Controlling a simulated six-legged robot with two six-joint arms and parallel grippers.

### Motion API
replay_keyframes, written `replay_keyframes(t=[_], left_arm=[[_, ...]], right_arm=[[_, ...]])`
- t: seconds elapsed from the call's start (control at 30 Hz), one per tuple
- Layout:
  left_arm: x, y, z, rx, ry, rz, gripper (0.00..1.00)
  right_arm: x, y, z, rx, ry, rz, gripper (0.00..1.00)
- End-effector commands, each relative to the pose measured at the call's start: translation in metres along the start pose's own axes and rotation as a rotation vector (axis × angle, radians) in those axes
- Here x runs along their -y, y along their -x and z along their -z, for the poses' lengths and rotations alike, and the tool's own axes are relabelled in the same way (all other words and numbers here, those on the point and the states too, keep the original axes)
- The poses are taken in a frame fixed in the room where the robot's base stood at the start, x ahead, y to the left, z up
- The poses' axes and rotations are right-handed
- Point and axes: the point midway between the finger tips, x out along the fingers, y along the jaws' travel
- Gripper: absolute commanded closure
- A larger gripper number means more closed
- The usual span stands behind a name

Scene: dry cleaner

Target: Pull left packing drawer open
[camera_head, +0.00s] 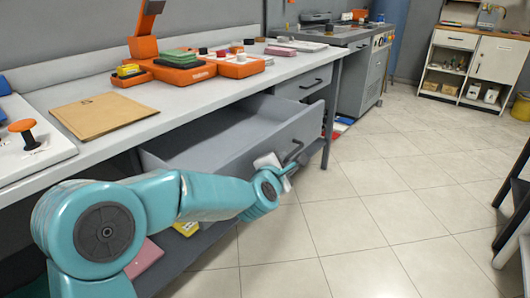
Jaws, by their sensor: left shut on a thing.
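The left packing drawer (312,122) is a grey drawer under the long workbench, and it stands pulled out with its inside showing. The part of the inside that I can see looks empty. Its dark bar handle (294,151) is on the front panel. My left gripper (286,165) is at this handle and shut on it. The fingertips are small in view and partly hidden at the handle. My teal left arm reaches in from the lower left, in front of the drawer's near side. My right gripper is not in view.
The workbench top (180,98) carries a brown envelope (102,115) and orange trays (180,70). A second, closed drawer (300,82) sits farther along. A pink item (145,258) lies on the lower shelf. The tiled floor (370,200) to the right is clear.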

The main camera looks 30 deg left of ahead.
Motion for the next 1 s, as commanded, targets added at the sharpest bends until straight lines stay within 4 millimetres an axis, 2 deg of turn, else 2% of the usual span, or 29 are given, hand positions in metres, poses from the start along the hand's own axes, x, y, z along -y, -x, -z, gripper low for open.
replay_keyframes(t=[0.03, 0.1, 0.33, 0.83, 0.87, 0.9, 1.0], left_arm=[[0.007, 0.004, -0.011, 0.005, -0.001, 0.004, 1.0], [0.015, 0.009, -0.021, 0.003, -0.001, 0.002, 1.0], [0.032, 0.018, -0.043, 0.001, 0.0, 0.0, 1.0], [0.038, 0.021, -0.051, 0.0, 0.0, -0.002, 1.0], [0.038, 0.021, -0.051, 0.0, 0.0, -0.002, 0.8], [0.038, 0.021, -0.051, 0.0, 0.0, -0.002, 0.77], [0.037, 0.021, -0.051, 0.0, 0.0, -0.002, 0.77]], right_arm=[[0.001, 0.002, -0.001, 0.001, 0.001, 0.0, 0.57], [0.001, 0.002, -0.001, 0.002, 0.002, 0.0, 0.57], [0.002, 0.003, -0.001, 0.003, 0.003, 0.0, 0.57], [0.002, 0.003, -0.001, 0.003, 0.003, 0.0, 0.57], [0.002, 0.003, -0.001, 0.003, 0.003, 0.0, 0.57], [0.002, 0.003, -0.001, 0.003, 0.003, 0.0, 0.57], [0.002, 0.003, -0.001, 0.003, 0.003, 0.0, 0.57]])
